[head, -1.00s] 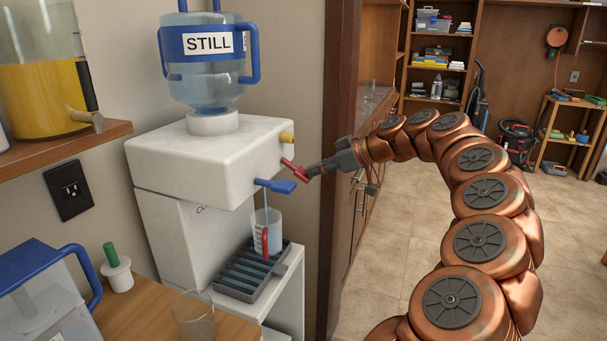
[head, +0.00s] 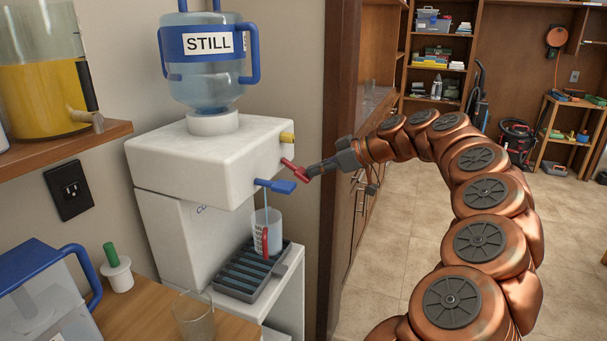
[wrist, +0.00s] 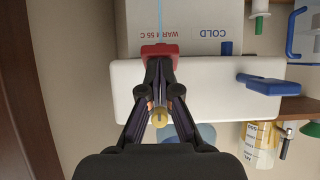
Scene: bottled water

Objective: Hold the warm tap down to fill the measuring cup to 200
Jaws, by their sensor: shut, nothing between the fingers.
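The white dispenser has a red tap (head: 294,169) beside the "WARM 55 C" label (wrist: 163,38) in the wrist view. My gripper (head: 313,171) is shut and empty, its tips against the red tap lever, which slopes downward. In the wrist view the shut fingertips (wrist: 160,62) meet the red tap (wrist: 160,51). A thin water stream (wrist: 161,18) runs past the warm label; in the head view it falls into the measuring cup (head: 274,222).
A "STILL" bottle (head: 205,88) sits on top. A glass (head: 194,318) and a blue-handled pitcher (head: 45,310) stand on the left counter.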

